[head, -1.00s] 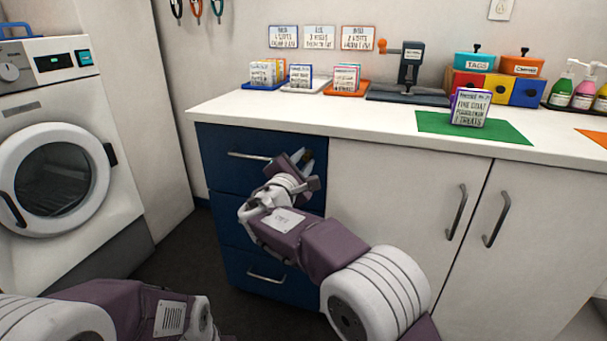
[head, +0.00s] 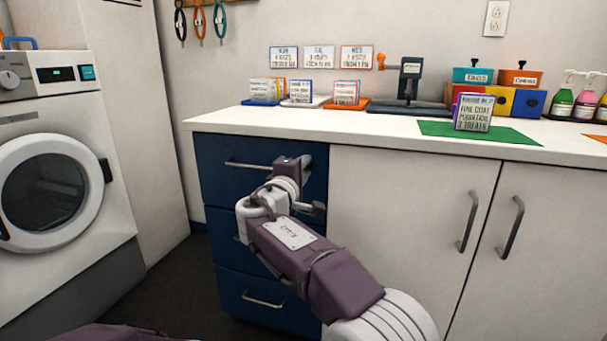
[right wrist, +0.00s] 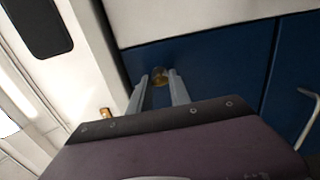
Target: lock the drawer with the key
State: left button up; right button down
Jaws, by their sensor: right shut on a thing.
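The blue top drawer (head: 215,150) sits flush in the cabinet under the counter, with a bar handle across it. My right gripper (head: 304,162) is at its upper right corner, and its fingertips are mostly hidden by the wrist in the head view. My left gripper is out of view.
White cupboard doors (head: 400,220) with bar handles stand right of the drawers. The white counter (head: 370,125) above holds card stacks, a dark press (head: 411,80) and coloured boxes. A washer (head: 50,180) stands at the left, with dark floor between.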

dwell(0.3)
jog(key=c, duration=1.2)
grip_release()
jog(key=p+v, duration=0.1)
jog(key=v, duration=0.8)
